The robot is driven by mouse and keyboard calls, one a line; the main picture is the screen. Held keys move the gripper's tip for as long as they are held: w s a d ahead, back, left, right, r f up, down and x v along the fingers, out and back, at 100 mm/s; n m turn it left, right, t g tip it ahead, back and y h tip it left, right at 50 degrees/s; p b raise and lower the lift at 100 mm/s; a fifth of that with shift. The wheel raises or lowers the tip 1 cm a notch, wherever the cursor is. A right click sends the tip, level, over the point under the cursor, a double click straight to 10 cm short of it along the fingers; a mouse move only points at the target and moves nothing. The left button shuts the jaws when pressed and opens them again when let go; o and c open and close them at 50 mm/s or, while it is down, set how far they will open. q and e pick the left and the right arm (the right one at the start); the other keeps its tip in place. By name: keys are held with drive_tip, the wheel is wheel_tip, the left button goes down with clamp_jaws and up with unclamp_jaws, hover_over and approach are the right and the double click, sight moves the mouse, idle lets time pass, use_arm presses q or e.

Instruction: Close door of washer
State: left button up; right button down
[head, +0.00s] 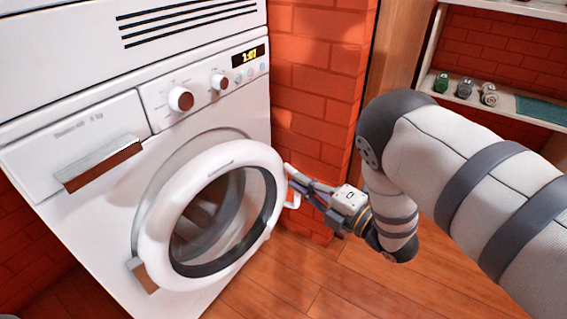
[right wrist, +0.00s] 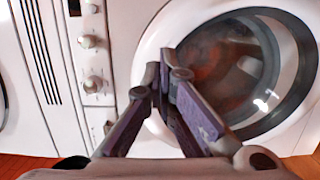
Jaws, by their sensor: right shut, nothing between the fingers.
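The white washer (head: 95,225) stands at the left in the head view. Its round door (head: 160,215) has a thick white rim and dark glass, and it stands slightly ajar, with a gap between rim and front panel on the left side. My right gripper (head: 290,178) is shut and empty at the right edge of the door, beside its handle (head: 294,200). In the right wrist view the shut fingers (right wrist: 168,75) are in front of the door rim (right wrist: 150,60); I cannot tell whether they touch it. My left gripper is not in view.
A red brick wall (head: 315,90) stands right of the washer. A shelf (head: 515,103) with small jars (head: 464,87) is at the upper right. The wooden floor (head: 320,275) in front is clear. The washer's detergent drawer (head: 75,150) and knobs (head: 181,99) are above the door.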

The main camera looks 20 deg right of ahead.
sight(262, 156)
use_arm(q)
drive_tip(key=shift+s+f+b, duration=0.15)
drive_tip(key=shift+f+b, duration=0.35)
drive_tip(key=shift+b, duration=0.05)
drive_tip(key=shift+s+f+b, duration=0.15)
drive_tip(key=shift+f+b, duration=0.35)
use_arm(e)
drive_tip(key=x, duration=1)
drive_tip(key=shift+w, duration=0.15)
